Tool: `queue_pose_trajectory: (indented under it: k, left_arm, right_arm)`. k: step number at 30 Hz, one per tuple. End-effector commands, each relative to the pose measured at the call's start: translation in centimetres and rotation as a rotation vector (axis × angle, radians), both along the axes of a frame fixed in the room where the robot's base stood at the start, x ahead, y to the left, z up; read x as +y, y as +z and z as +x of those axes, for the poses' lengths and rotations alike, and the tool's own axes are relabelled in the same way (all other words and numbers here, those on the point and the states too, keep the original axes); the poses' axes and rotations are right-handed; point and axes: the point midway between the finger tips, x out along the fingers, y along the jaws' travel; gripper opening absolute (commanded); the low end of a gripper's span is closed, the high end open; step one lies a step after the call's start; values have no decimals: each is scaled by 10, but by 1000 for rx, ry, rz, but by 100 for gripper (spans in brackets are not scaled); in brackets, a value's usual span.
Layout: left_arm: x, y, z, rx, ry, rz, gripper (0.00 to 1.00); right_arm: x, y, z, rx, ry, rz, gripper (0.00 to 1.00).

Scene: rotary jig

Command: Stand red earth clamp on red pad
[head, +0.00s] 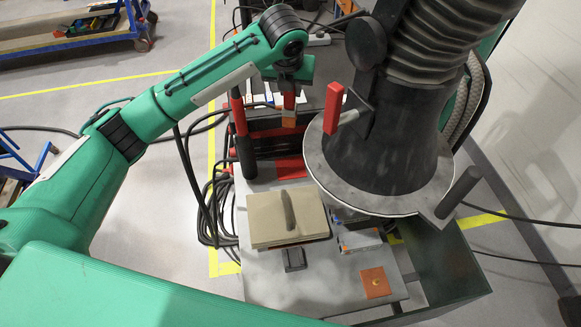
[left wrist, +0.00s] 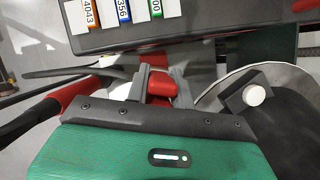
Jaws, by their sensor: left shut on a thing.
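My left gripper (head: 289,92) hangs over the back of the grey cart, left of the black column. It is shut on a red piece, which I take to be the red earth clamp (head: 289,103); its lower end looks orange-brown. In the left wrist view, the grey fingers of the left gripper (left wrist: 160,88) close around the red clamp (left wrist: 162,88), and much of it is hidden. My right gripper is not in view.
A beige box with a handle (head: 287,217) and a small black block (head: 294,258) occupy the cart top (head: 262,285). The round plate (head: 318,170) under the column and a red lever handle (head: 333,107) stand right of my gripper. Labelled boxes (left wrist: 120,12) lie behind.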

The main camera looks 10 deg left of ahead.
Motion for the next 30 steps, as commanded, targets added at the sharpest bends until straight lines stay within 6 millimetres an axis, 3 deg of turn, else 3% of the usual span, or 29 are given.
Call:
queue_pose_trajectory:
  k: [4,7,21,30]
  left_arm:
    - [-1,1,4,1,-56,-1,0]
    - [-1,-11,4,5,-67,-1,0]
    - [-2,-125,3,5,-66,1,0]
    - [-2,-157,4,1,-65,0,0]
  right_arm:
    - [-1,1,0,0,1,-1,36]
    - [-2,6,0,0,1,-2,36]
    - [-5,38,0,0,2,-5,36]
    - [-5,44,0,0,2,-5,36]
